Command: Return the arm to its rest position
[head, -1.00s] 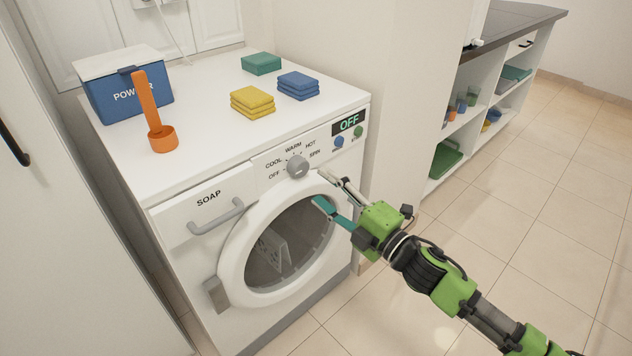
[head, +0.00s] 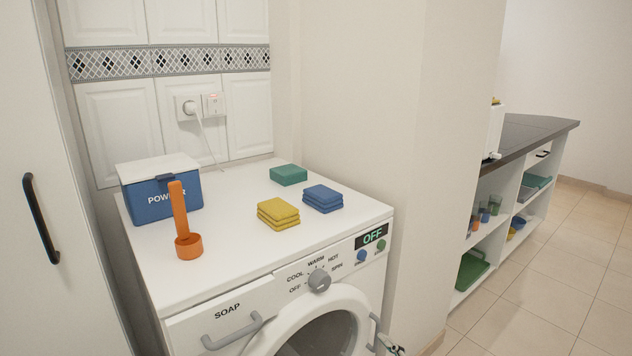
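A sliver of my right gripper (head: 389,345) shows at the bottom edge of the head view, beside the front right of the washing machine (head: 180,285). Most of it is cut off below the frame, so I cannot tell its opening or whether it touches the machine. My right arm behind it is out of view. My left arm and gripper are not in view.
On the machine top are a blue powder box (head: 150,207), an orange scoop (head: 188,246), and yellow (head: 278,214), blue (head: 323,198) and green (head: 289,175) folded cloths. The display (head: 371,237) reads OFF. Open shelving (head: 500,240) stands right; floor tiles (head: 545,300) there are clear.

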